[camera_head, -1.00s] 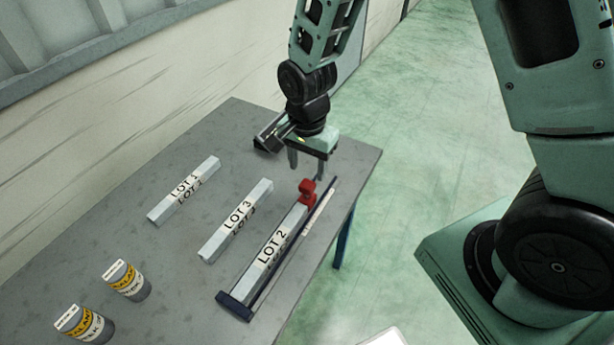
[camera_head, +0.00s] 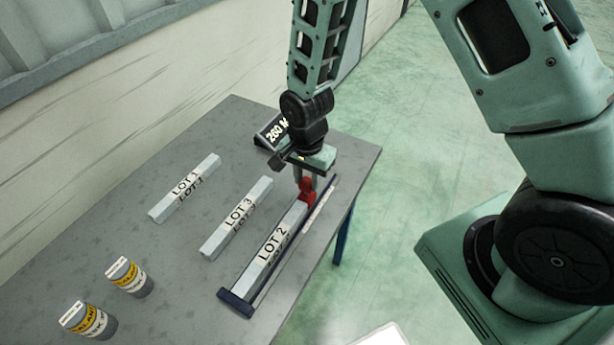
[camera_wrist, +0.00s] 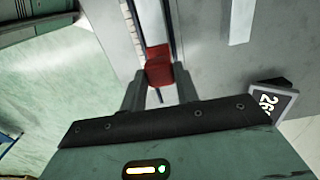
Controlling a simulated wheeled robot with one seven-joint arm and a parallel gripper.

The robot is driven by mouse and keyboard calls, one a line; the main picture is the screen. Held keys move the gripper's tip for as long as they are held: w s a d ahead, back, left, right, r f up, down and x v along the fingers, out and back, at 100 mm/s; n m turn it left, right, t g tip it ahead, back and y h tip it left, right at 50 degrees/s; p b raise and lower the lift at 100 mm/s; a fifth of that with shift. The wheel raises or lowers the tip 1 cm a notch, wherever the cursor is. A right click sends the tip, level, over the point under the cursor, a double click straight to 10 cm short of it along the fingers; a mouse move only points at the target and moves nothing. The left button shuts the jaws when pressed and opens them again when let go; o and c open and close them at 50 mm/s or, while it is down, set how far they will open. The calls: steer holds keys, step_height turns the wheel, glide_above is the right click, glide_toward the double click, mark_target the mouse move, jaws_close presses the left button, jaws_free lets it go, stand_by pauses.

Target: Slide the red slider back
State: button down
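The red slider (camera_head: 307,188) sits on a dark-edged rail (camera_head: 235,302) at the far end of the bar labelled LOT 2 (camera_head: 272,250). My gripper (camera_head: 306,183) is pointed down over the slider. In the wrist view, the fingers of my gripper (camera_wrist: 160,78) stand on both sides of the red slider (camera_wrist: 159,66), very close to it. I cannot tell whether they press on it. The fingers partly hide the slider's far side in the head view.
Bars LOT 3 (camera_head: 237,218) and LOT 1 (camera_head: 184,188) lie left of the rail. Two labelled cans (camera_head: 129,277) stand at the front left. A small display (camera_head: 270,132) stands behind my gripper. The table's right edge runs close beside the rail.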

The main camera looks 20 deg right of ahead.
steer(key=w+d, duration=0.1)
steer(key=d, duration=0.1)
steer(key=w+d, duration=0.4)
steer(key=d, duration=0.1)
steer(key=c, duration=1)
jaws_free()
steer(key=shift+c, duration=0.2)
steer(key=shift+r, duration=0.1)
step_height(320, 180, up, 17)
steer(key=b, duration=0.3)
steer(key=shift+r, duration=0.15)
